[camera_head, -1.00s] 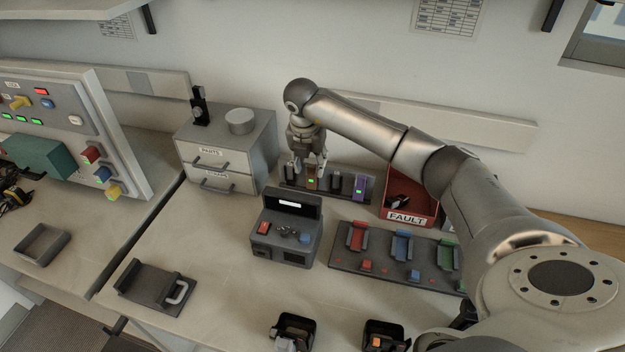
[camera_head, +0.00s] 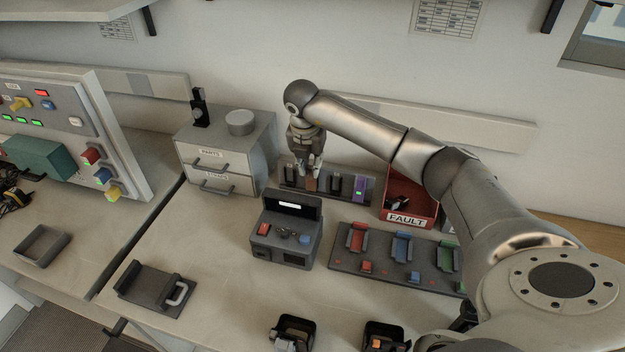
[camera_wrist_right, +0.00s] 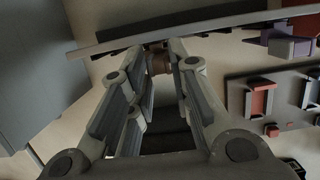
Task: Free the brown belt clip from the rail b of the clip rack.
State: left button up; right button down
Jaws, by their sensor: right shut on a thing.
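The clip rack (camera_head: 347,197) is a dark strip against the back of the bench, right of the drawer unit, with several upright holders. The small brown belt clip (camera_head: 311,185) is at its left part, low under my right gripper (camera_head: 311,175). My right gripper points down and is shut on the brown clip. In the right wrist view the brown clip (camera_wrist_right: 159,64) shows between the fingertips (camera_wrist_right: 160,52). The fingers hide part of the clip, and I cannot tell whether it still touches rail b. My left gripper is not in view.
The drawer unit (camera_head: 222,150) is close on the left. A grey radio tester (camera_head: 286,230) and a dark tray (camera_head: 345,262) stand in front.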

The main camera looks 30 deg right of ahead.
jog(key=shift+r, duration=0.2)
notch_tip(320, 180, up, 6)
jog(key=p, duration=0.4)
jog(key=shift+r, duration=0.2)
dwell(0.8)
jog(key=shift+r, duration=0.1)
